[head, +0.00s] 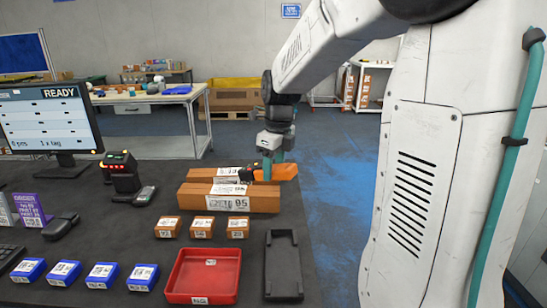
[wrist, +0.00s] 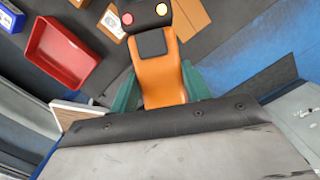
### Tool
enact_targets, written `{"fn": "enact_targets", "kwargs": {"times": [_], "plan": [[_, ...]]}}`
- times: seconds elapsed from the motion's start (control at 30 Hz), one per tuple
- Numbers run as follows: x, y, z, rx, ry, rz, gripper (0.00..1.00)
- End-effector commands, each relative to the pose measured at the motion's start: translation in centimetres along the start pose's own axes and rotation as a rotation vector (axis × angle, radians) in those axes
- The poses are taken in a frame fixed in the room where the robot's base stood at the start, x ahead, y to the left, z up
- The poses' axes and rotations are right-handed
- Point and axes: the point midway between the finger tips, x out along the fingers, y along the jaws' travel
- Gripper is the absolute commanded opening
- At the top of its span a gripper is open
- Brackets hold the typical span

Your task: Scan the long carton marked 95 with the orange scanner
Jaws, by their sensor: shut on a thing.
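The long carton marked 95 (head: 196,201) lies on the dark table, with white labels on its front and top. My gripper (head: 269,165) is shut on the orange scanner (head: 287,171), above and behind the right end of this carton in the picture. In the wrist view the scanner (wrist: 163,80) sits between my green fingers, its black head with a red and a yellow light pointing up the picture. Part of a brown carton (wrist: 189,17) shows beyond the head; its number cannot be read there.
Another long carton (head: 200,172) lies behind the marked one. Small cartons (head: 201,228), a red tray (head: 203,296) and an empty black holder (head: 283,268) stand in front. Blue boxes (head: 103,274) stand front left. The monitor (head: 48,118) shows READY.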

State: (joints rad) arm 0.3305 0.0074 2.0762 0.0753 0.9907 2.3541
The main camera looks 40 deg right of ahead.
Motion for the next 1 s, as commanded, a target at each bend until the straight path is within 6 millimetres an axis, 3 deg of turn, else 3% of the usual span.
{"fn": "enact_targets", "kwargs": {"times": [0.23,0.53,0.83,1.0], "plan": [[2.8,-0.1,-0.3,0.001,0.001,0.001,0.17],[3.9,-0.1,-0.4,0.000,0.000,0.000,0.17],[3.6,-0.1,-0.4,0.000,-0.002,-0.001,0.17],[0.3,-0.2,0.0,-0.001,-0.006,-0.005,0.17]]}}
